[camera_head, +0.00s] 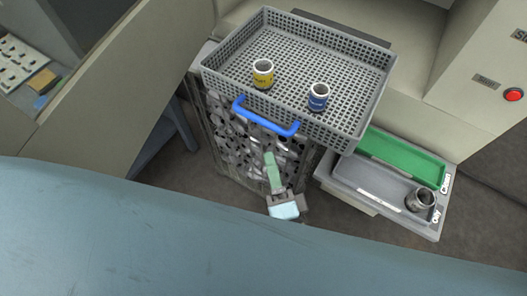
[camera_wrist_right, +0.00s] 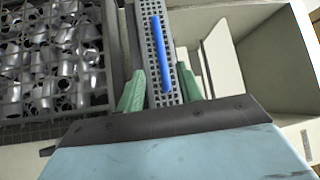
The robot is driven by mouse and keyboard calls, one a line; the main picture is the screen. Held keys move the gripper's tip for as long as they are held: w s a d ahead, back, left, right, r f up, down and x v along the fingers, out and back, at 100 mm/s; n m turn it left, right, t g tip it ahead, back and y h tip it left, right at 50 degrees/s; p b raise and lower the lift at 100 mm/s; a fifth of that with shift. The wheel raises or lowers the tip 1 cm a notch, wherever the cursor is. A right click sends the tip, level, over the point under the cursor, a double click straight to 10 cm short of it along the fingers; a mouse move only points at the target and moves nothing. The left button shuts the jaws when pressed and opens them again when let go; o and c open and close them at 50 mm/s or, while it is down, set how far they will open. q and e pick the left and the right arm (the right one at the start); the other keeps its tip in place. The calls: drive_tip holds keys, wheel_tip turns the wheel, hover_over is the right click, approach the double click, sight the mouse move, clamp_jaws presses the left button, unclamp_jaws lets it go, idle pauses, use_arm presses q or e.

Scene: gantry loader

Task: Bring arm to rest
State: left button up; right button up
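My right gripper (camera_head: 270,160) is in front of the grey mesh basket (camera_head: 222,78), below its blue handle (camera_head: 265,118). In the right wrist view its two green fingers (camera_wrist_right: 161,70) stand apart with nothing between them. The blue handle (camera_wrist_right: 160,52) shows beyond the fingertips, and the fingers do not appear to hold it. My left gripper is in neither view.
The basket holds a yellow-banded part (camera_head: 263,74) and a blue-banded part (camera_head: 318,97). A crate of metal parts (camera_head: 240,145) stands below. At right are a green tray (camera_head: 400,158) and a grey tray (camera_head: 365,180) with a metal part (camera_head: 420,199). A red button (camera_head: 513,94) sits on the machine.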

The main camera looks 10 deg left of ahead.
drive_tip(key=shift+v, duration=0.85)
